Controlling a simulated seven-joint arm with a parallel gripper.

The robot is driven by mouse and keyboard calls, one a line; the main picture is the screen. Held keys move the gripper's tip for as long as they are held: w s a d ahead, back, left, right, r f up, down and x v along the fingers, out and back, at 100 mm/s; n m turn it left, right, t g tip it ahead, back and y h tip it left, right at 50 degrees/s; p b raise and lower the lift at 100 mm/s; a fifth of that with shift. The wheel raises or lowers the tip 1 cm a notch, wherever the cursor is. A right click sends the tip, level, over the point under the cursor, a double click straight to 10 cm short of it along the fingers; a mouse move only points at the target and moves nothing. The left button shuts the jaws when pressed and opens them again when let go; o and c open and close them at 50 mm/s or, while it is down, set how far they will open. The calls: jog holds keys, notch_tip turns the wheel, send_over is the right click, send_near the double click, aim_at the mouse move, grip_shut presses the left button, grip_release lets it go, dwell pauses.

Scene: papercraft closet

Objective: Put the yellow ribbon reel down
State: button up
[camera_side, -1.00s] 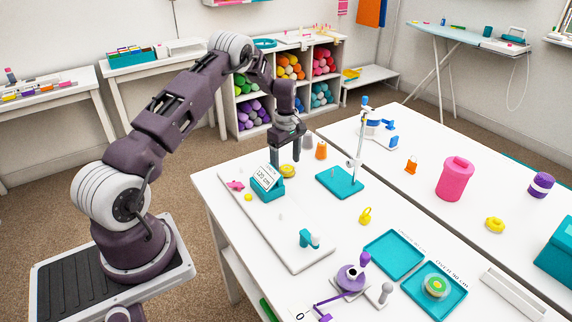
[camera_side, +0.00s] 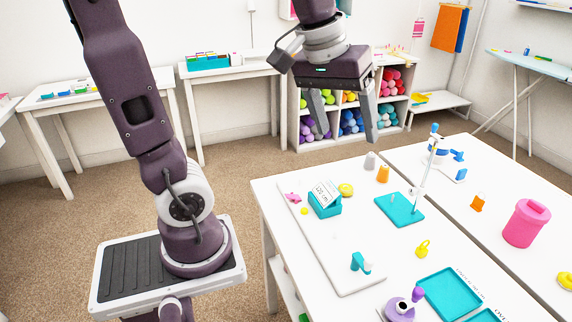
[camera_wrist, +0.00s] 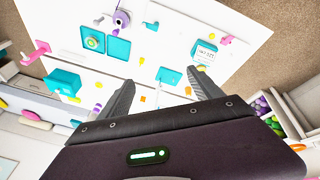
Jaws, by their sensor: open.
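The yellow ribbon reel (camera_side: 345,190) rests low on the white work table, just behind and right of the teal box with the "120 cm" card (camera_side: 325,203). Whether it touches the box I cannot tell. My gripper (camera_side: 348,140) is open and empty, well above the table, its fingers spread and pointing down. In the wrist view a small yellow reel (camera_wrist: 201,67) shows beside the teal box (camera_wrist: 206,52), close to the tip of the right-hand finger in the picture. My gripper (camera_wrist: 161,76) has nothing between its fingers there.
A teal stand (camera_side: 400,210) with an upright post is right of the reel. Orange and grey spools (camera_side: 383,174) stand behind it. A yellow weight-like piece (camera_side: 423,249) and a teal tray (camera_side: 449,294) lie nearer. The white board's (camera_side: 350,280) front part is mostly clear.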

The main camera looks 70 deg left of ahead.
jog(key=s+d+f+m, duration=0.1)
jog(key=s+d+m, duration=0.1)
jog(key=s, duration=0.4)
jog(key=s+d+f+m+t, duration=0.1)
jog(key=s+d+f+m, duration=0.1)
jog(key=s+m, duration=0.2)
jog(key=s, duration=0.2)
jog(key=shift+s+d+t, duration=0.2)
jog(key=shift+s+t, duration=0.1)
jog(key=shift+s, duration=0.1)
dwell(0.7)
